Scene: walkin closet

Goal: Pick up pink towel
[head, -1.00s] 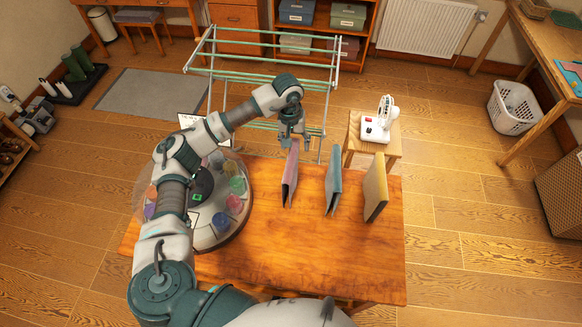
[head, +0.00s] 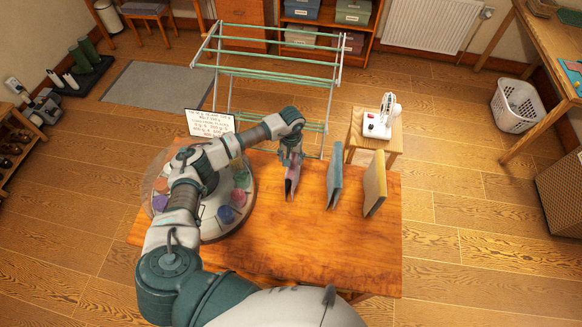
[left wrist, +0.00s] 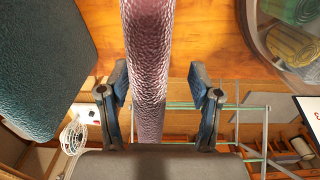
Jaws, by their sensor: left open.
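The pink towel (head: 292,184) stands folded and upright on the wooden table, the leftmost of three standing towels. My left gripper (head: 291,158) is over its far top end in the head view. In the left wrist view the pink towel (left wrist: 148,60) runs between the two open fingers of my left gripper (left wrist: 160,100), with a gap on each side. The gripper partly hides the towel's top in the head view. My right gripper is not in view.
A teal towel (head: 334,184) and a tan towel (head: 375,184) stand to the right on the table (head: 300,250). A round turntable (head: 215,225) with colored rolls is left. A drying rack (head: 275,75) and a stool with a fan (head: 378,125) stand behind.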

